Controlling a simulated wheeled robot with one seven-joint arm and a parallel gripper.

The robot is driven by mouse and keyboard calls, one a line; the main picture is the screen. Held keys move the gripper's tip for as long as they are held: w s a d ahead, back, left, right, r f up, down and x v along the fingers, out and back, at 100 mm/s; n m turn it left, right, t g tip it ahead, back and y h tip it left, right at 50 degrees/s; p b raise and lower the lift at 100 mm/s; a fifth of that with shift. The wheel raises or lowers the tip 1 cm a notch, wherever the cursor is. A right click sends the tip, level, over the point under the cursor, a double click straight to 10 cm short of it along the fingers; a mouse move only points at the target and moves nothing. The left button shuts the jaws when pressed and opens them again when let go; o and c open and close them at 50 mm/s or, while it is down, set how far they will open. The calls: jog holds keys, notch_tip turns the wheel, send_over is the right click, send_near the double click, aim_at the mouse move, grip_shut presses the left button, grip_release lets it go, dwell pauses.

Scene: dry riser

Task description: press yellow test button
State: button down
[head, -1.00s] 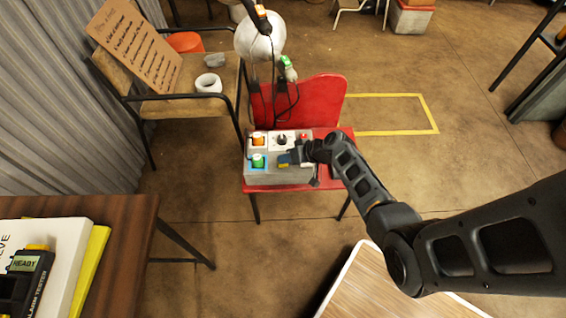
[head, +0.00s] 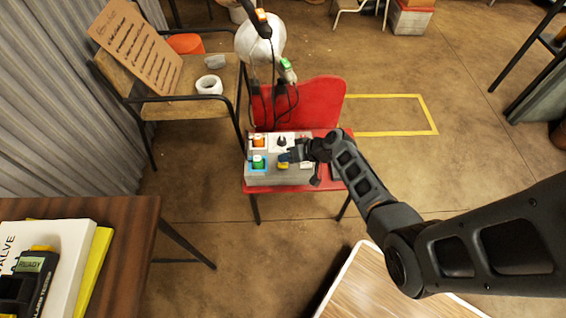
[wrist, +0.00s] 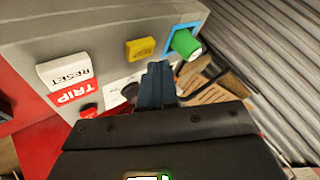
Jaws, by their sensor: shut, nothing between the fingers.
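The yellow button (wrist: 141,49) is a small block on the front of the grey control box (wrist: 85,33). In the head view the yellow button (head: 283,165) shows just below my fingertips, and the grey control box (head: 268,179) sits on a red chair. My gripper (wrist: 158,72) is shut and empty. Its fingertips end just beside the yellow button in the wrist view, on the side toward the green button. A small gap shows in the picture; depth is hard to judge. My gripper (head: 287,156) hides part of the box's top in the head view.
Close by are a blue-framed green button (wrist: 186,43), a white RESET button (wrist: 65,72), a red TRIP label (wrist: 75,97) and a black knob (wrist: 130,90). An orange button (head: 258,141) is on top. A red chair back (head: 315,105) and hanging cables stand behind.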

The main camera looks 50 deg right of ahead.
aim_at(286, 167)
notch_tip(286, 167, up, 5)
jog(key=p, duration=0.4)
dwell(0.3)
dwell(0.7)
jog(key=shift+s+a+f, duration=0.2)
jog(key=shift+s+a, duration=0.05)
jog(key=shift+a, duration=0.05)
jog(key=s+a+r+n+h, duration=0.1)
jog(key=s+a+r+h, duration=0.15)
jog(key=s+a, duration=0.55)
jog(key=s+a+r+n+h, duration=0.1)
jog(key=s+a+r, duration=0.35)
jog(key=s, duration=0.55)
jog(key=s+a+r+n+t, duration=0.2)
jog(key=s+a+r+t, duration=0.1)
jog(key=r, duration=1.1)
jog(key=s+a+r+n+t+y, duration=0.1)
jog(key=s+a+r, duration=0.4)
jog(key=r, duration=0.9)
jog(key=s+n+t, duration=0.1)
jog(key=s+t, duration=0.1)
jog(key=s, duration=0.1)
